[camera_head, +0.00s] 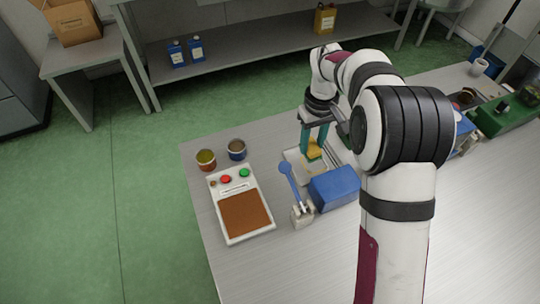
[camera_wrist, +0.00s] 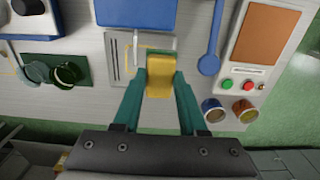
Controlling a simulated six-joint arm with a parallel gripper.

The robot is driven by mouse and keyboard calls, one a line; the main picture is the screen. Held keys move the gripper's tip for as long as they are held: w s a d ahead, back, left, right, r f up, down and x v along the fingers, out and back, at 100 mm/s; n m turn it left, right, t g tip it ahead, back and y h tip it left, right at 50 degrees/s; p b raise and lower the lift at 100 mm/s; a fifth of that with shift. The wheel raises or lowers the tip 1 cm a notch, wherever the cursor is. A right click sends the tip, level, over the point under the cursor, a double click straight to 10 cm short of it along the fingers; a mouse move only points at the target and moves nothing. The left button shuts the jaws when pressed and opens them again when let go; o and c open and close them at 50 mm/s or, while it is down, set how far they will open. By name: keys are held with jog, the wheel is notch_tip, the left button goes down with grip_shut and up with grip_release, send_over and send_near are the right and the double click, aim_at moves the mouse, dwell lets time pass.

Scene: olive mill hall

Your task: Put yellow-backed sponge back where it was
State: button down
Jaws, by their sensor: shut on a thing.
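The yellow-backed sponge (camera_head: 314,151) is held between the teal fingers of my gripper (camera_head: 313,143), over the far part of the table. In the wrist view the sponge (camera_wrist: 159,79) shows its yellow face, with my gripper's fingertips (camera_wrist: 160,72) pressed on its two sides. A pale flat tray (camera_head: 293,163) with dark slots lies under and beside the sponge; it also shows in the wrist view (camera_wrist: 113,58). I cannot tell whether the sponge touches the tray. My fingers and arm hide part of the tray in the head view.
Left are a button panel (camera_head: 241,210) and two cups, one yellowish (camera_head: 206,160), one blue (camera_head: 237,150). A green tray (camera_head: 490,124) stands right. The front tabletop is clear.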

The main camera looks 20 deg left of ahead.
jog(key=a+f, duration=0.2)
jog(key=a, duration=0.2)
jog(key=a+f, duration=0.3)
jog(key=s+a+f, duration=0.1)
jog(key=a+f, duration=0.1)
jog(key=a, duration=0.2)
jog(key=shift+a+f, duration=0.15)
jog(key=shift+a, duration=0.15)
jog(key=shift+f, duration=1.9)
jog(key=shift+f, duration=0.1)
jog(key=shift+c, duration=2.3)
grip_release()
